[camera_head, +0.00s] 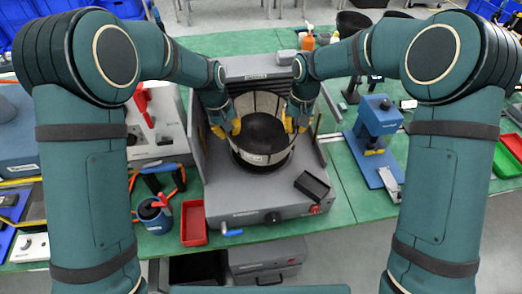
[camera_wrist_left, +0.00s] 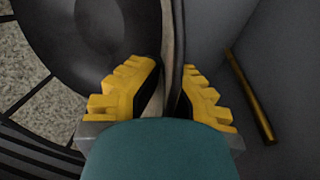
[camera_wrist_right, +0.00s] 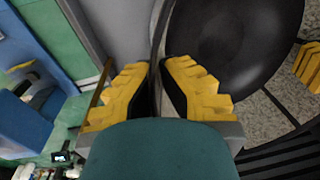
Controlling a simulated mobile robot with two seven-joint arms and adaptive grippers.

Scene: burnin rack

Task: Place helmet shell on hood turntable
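A round, open shell that I take to be the helmet shell (camera_head: 279,159) sits inside the grey hood (camera_head: 247,205). It has pale mottled walls with dark ribs and a label in front. A black round dish (camera_head: 264,133) shows in its middle; I cannot tell whether this is the turntable or part of the shell. My left gripper (camera_head: 228,127) is at its left side and my right gripper (camera_head: 296,122) at its right side. In the left wrist view (camera_wrist_left: 172,80) and right wrist view (camera_wrist_right: 156,75), the yellow fingers close on either side of a thin rim. Contact underneath is hidden.
A blue press (camera_head: 378,122) stands to the right. Pliers and a blue cup (camera_head: 155,216) are at left.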

